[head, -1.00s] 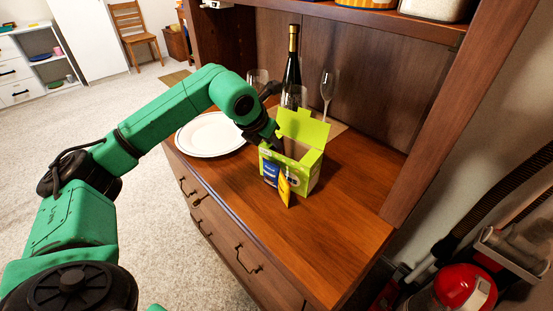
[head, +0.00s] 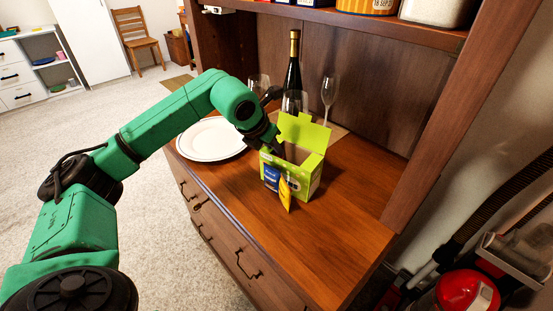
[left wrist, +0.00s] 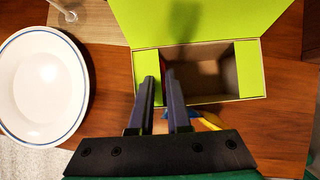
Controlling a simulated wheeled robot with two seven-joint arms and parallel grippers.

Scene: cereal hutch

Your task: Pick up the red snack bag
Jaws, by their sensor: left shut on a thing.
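A bright green box (head: 305,172) stands open on the wooden counter, its lid raised; it also shows in the left wrist view (left wrist: 248,72). My left gripper (left wrist: 160,78) is over the box's left edge, its fingers close together. A thin red sliver, seemingly the red snack bag (left wrist: 163,59), shows by the fingertips inside that edge; the rest of it is hidden. In the head view the fingertips are hidden at the box. A blue bag (head: 271,178) and a yellow bag (head: 285,194) lean at the box's front. My right gripper is not in view.
A white plate (head: 212,139) lies left of the box. A dark bottle (head: 292,75) and several glasses, one a tall flute (head: 328,95), stand behind it. A hutch shelf overhangs the back. The counter (head: 340,235) right of the box is clear.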

